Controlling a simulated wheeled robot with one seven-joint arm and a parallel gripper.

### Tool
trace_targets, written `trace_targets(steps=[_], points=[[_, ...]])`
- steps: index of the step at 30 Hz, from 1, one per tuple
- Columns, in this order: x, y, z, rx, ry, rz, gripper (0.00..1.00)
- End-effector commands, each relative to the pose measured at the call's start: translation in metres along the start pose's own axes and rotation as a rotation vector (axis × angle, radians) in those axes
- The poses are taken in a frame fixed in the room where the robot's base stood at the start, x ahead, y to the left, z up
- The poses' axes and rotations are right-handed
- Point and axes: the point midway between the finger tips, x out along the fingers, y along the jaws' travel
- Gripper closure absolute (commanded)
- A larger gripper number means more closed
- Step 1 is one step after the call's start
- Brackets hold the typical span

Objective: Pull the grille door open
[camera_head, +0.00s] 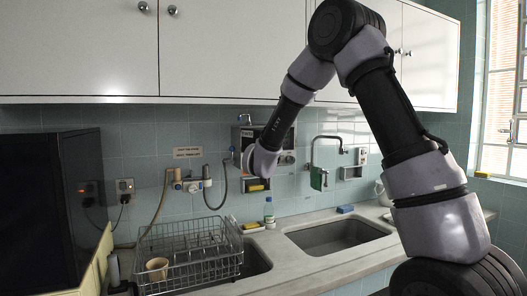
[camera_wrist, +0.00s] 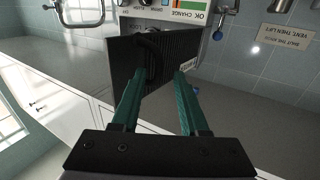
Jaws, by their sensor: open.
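In the wrist view, a dark panel with fine ribs, which looks like the grille door (camera_wrist: 182,58), projects below a white wall unit (camera_wrist: 186,10). A plain dark face adjoins it on its left. I cannot tell how far the door stands open. My gripper (camera_wrist: 160,77) is open, its two green fingers apart and pointing at the lower part of the dark panel. Nothing is clearly held between them, and contact is not clear. In the head view my wrist covers much of the wall unit (camera_head: 288,158), and the door is hidden or too small to tell.
A wire dish rack (camera_head: 195,262) with a cup (camera_head: 157,268) stands on the counter below, left of the sink (camera_head: 338,236). A small bottle (camera_head: 269,212) is by the wall. White cupboards (camera_head: 230,50) overhang the space. A dark screen-like box (camera_head: 45,210) stands at left.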

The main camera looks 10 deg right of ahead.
Motion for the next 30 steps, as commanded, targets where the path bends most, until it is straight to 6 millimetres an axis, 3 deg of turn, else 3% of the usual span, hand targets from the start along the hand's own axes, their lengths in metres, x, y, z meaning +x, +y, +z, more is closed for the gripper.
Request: trace_targets(steps=[6, 12, 25, 30], points=[[-0.046, -0.001, -0.001, -0.001, 0.001, -0.003, 0.56], [-0.071, -0.001, -0.001, 0.0, 0.002, -0.003, 0.56], [-0.077, 0.0, -0.001, 0.002, 0.0, -0.001, 0.56], [-0.079, 0.015, -0.019, 0.075, -0.049, -0.034, 0.56]])
